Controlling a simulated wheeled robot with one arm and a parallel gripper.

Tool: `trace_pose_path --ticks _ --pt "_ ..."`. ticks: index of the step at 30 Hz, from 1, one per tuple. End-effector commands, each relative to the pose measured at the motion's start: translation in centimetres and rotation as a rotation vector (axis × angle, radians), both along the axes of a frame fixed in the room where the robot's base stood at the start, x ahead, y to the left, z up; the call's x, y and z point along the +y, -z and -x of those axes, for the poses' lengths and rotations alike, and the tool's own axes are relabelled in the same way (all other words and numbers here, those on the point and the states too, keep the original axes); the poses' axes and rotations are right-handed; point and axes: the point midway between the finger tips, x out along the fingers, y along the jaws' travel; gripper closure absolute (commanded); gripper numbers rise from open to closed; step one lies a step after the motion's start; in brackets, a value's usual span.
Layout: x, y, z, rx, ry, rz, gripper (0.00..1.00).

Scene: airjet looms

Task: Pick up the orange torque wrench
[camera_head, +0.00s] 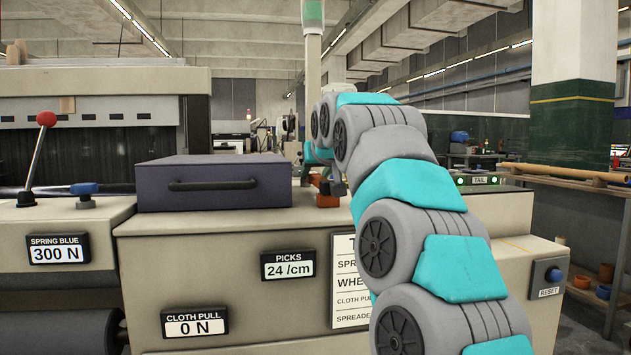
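I cannot make out a whole orange torque wrench. A small orange-red piece (327,200) shows on the machine top, just right of the dark box; whether it is part of the wrench I cannot tell. My teal and grey arm reaches forward over the machine and bends down at its far end. My gripper (328,186) is small, at or just above the orange-red piece, and partly hidden by my own arm. Its fingers are too small to tell open from shut, or whether they touch the piece.
A dark purple box with a handle (215,182) stands on the loom's beige top (230,222), left of my gripper. A rail with a wooden roller (575,174) lies at right.

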Motion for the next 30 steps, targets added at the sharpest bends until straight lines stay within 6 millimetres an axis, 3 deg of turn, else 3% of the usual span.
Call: trace_pose_path --ticks 1,12,30 --pt "-0.01 0.0 0.0 0.0 0.0 0.0 0.6" --pt "-0.01 0.01 0.0 0.0 0.0 0.0 1.0" --pt "0.01 0.02 0.01 0.001 0.0 0.0 1.0"
